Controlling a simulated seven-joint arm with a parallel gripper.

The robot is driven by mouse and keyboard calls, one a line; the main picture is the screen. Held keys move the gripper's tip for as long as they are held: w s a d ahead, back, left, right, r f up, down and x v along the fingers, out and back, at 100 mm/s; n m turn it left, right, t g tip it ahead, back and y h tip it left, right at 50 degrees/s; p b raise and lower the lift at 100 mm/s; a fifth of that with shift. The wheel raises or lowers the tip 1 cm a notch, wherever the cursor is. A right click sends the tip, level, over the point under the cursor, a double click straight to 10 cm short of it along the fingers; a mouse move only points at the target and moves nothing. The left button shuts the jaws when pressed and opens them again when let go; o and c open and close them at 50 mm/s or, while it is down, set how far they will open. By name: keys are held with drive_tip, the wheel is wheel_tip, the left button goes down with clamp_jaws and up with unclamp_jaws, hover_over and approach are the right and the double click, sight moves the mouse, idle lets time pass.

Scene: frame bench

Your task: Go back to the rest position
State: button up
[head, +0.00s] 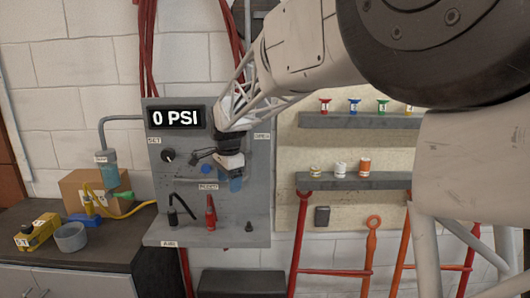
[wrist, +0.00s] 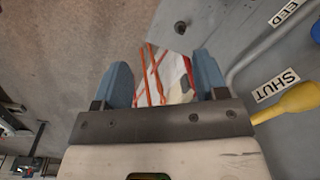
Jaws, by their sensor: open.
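My gripper (head: 232,178) is in front of the grey panel (head: 155,225) in the head view, near its middle right. In the wrist view my gripper (wrist: 165,88) shows two blue fingers spread apart with nothing held between them. My arm reaches in from the upper right of the head view. The panel's display (head: 176,117) reads 0 PSI. A black knob (head: 168,156) sits below it, and a red handle (head: 210,213) stands upright lower down. The gripper and wrist hide part of the panel's right side.
Shelves with small coloured items (head: 340,168) hang to the right. A yellow handle (wrist: 298,100) shows beside my gripper in the wrist view.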

drive_tip(key=s+d+r+n+t, duration=0.1)
drive_tip(key=s+d+n, duration=0.2)
drive_tip(key=s+d, duration=0.7)
drive_tip(key=s+d+r+n, duration=0.2)
drive_tip(key=s+d, duration=0.8)
drive_tip(key=s, duration=0.1)
drive_tip(key=s+d+f+n, duration=0.2)
drive_tip(key=s+d+f, duration=0.1)
drive_tip(key=s, duration=0.7)
drive_tip(key=s+d+f+n, duration=0.3)
drive_tip(key=s+d, duration=0.3)
drive_tip(key=s, duration=0.4)
drive_tip(key=shift+s+f+n+t, duration=0.15)
drive_tip(key=shift+f+n+t, duration=0.2)
drive_tip(key=shift+f, duration=0.2)
drive_tip(key=shift+d, duration=0.1)
